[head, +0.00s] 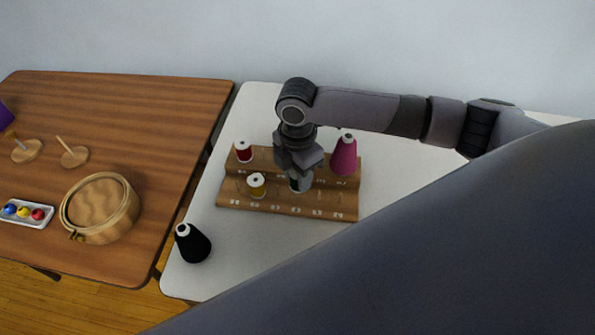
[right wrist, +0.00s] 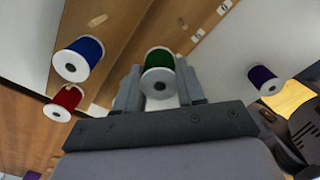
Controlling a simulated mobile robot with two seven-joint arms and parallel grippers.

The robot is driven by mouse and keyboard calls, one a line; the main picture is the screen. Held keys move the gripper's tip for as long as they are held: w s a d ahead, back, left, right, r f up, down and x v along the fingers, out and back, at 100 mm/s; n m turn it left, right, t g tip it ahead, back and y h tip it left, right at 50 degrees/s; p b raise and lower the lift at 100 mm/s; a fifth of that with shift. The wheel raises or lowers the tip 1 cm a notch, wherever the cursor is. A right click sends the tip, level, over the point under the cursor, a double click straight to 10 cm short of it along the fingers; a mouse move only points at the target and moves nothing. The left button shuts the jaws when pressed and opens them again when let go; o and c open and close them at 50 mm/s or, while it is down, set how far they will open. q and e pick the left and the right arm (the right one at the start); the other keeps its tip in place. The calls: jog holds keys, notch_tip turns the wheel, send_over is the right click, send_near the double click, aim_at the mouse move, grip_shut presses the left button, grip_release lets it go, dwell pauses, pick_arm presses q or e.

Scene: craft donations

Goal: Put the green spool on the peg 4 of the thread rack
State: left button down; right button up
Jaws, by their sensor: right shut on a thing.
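The wooden thread rack (head: 290,209) stands on the white table, with a stepped back row and a labelled front row. My right gripper (head: 299,182) points down over the middle of its front row. It is shut on the green spool (right wrist: 158,76), which sits between the fingers in the right wrist view with its white flange towards the camera. In the head view the gripper mostly hides this spool. I cannot tell whether it is around a peg, and the labels are too small to read. Bare pegs show on the right of the front row. My left gripper is not in view.
A black cone (head: 193,245) stands front left.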

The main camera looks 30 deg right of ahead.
jog(key=shift+f+b, duration=0.4)
jog(key=shift+f, duration=1.35)
jog(key=o, duration=1.1)
jog(key=shift+r, duration=0.15)
notch_tip(320, 180, up, 7)
jog(key=shift+f, duration=0.1)
